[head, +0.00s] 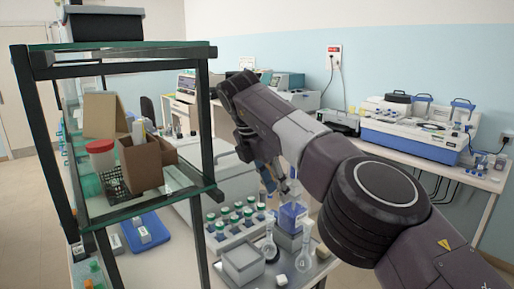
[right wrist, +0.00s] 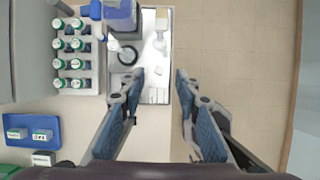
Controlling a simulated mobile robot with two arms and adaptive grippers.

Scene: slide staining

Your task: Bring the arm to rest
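My right arm crosses the head view from the lower right. Its gripper (head: 268,180) points down above the bench, behind the bottles and flasks, and is partly hidden by the arm. In the right wrist view the two fingers of my right gripper (right wrist: 161,76) stand apart with nothing between them. Below them lie a grey tray and the bare floor. My left arm and left gripper are not in the head view.
A glass shelf rack (head: 205,182) stands at left with a cardboard box (head: 146,165). A rack of green-capped bottles (right wrist: 72,52), a blue-labelled bottle (head: 291,216), flasks and a grey box (head: 243,262) stand on the bench. A blue tray (right wrist: 33,130) lies farther left.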

